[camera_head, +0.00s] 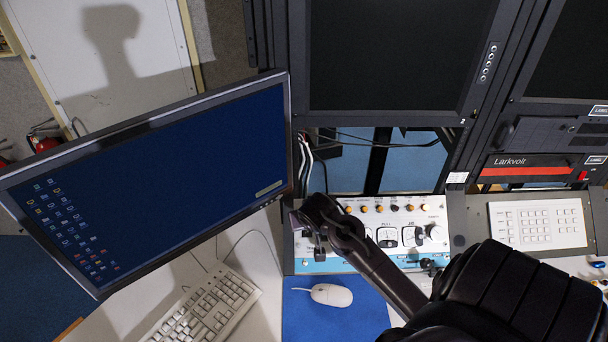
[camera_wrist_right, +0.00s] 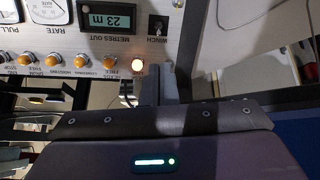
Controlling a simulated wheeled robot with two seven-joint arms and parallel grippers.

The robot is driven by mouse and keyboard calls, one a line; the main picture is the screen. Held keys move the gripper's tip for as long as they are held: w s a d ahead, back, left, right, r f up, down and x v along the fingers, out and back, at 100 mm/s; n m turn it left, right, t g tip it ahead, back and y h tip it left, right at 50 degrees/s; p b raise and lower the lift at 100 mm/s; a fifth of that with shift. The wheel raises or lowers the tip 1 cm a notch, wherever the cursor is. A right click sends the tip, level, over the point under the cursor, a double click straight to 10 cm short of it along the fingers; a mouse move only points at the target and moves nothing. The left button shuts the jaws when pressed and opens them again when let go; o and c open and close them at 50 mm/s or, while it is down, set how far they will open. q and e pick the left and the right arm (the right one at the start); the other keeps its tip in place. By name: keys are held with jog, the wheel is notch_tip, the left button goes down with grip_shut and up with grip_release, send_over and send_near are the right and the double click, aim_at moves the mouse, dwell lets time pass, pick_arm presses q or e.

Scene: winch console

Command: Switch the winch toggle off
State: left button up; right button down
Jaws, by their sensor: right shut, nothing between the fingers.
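The winch toggle (camera_wrist_right: 157,25) is a small dark switch by the "WINCH" label, beside the "METRES OUT" display (camera_wrist_right: 110,18) reading 23. The right wrist view shows the panel upside down, and I cannot tell which way the lever leans. My right gripper (camera_wrist_right: 166,84) is shut and empty, at the panel edge and apart from the toggle. In the head view my right arm reaches from the lower right, with the gripper (camera_head: 318,243) over the left end of the console panel (camera_head: 420,214); it hides the toggle there. My left gripper is not in view.
A lit lamp (camera_wrist_right: 136,65) and a row of orange buttons (camera_wrist_right: 67,61) line the panel edge near the gripper. A monitor (camera_head: 160,170) stands left of the panel. A keyboard (camera_head: 205,308) and a white mouse (camera_head: 328,294) lie in front.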

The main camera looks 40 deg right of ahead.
aim_at(307, 231)
jog(key=p+x, duration=0.1)
jog(key=x, duration=0.6)
jog(key=shift+w+d+f, duration=0.1)
jog(key=shift+d+f, duration=0.05)
jog(key=shift+f, duration=0.1)
jog(key=shift+w+d+f, duration=0.15)
jog(key=shift+w+f, duration=0.15)
jog(key=shift+f, duration=0.2)
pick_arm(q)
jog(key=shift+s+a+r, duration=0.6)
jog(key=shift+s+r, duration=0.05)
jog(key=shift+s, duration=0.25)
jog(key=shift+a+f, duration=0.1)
pick_arm(e)
jog(key=shift+f, duration=0.1)
